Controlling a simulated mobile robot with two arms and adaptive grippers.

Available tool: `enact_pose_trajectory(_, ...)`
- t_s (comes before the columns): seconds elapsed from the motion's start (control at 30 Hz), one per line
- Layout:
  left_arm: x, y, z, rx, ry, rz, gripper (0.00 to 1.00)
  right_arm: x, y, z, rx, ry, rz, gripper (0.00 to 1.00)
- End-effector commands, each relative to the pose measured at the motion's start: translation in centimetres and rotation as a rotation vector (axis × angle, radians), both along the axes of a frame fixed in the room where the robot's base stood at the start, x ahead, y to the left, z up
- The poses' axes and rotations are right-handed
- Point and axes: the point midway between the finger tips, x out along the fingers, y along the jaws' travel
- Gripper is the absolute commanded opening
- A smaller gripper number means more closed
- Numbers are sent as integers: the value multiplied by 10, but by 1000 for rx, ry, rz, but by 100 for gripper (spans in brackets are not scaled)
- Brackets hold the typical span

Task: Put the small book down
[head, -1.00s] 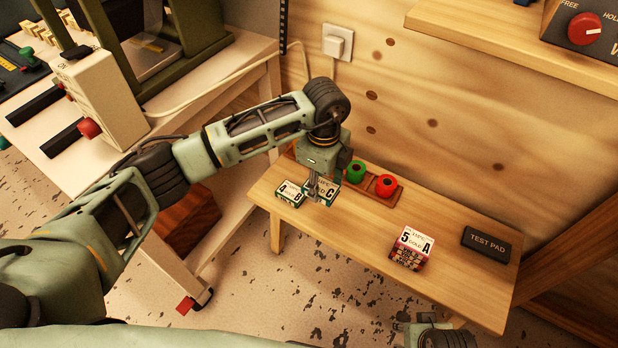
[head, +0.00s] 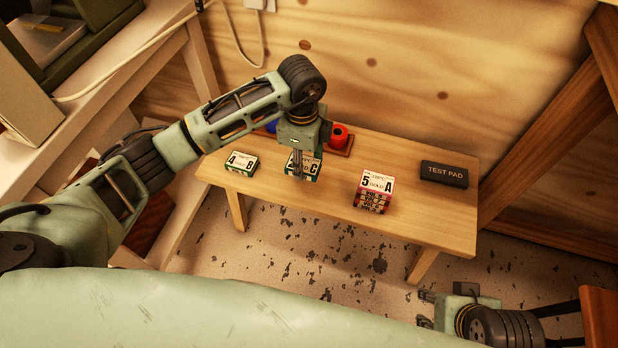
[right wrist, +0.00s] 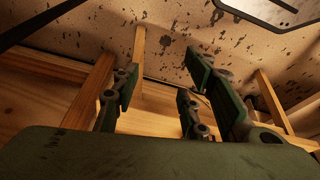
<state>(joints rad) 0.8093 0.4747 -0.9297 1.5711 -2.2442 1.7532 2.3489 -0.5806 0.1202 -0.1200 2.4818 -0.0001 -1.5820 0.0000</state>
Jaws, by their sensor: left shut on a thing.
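My left gripper (head: 297,172) points down over the low wooden bench and is shut on a small green-and-white book marked C (head: 311,170). The fingers hide part of its label. I cannot tell whether its underside touches the bench top. A similar green-and-white book marked 4 B (head: 242,162) lies flat to its left, apart from it. A stack with a white top marked 5 A (head: 375,190) and red sides stands to its right. My right gripper (head: 426,309) is low in front of the bench, empty; its fingers are spread in the right wrist view (right wrist: 160,85).
The bench (head: 330,192) has bare wood between the C book and the 5 A stack. A dark test pad (head: 444,174) lies at the right end. A rack with a red roll (head: 338,135) and a blue roll (head: 272,126) stands behind my left gripper, partly hidden.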

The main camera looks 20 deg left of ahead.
Motion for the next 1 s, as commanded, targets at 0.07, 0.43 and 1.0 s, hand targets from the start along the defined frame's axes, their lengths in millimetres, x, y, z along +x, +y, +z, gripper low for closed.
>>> enact_pose_trajectory(0.07,0,0,-14,0,1,0,16,0,0,-5,0,0,0,40)
enact_pose_trajectory(0.43,0,-1,-60,-1,-1,-2,16,38,11,-2,32,-159,13,40)
enact_pose_trajectory(1.0,0,-1,-68,0,-1,-2,16,51,14,3,43,-217,17,40)
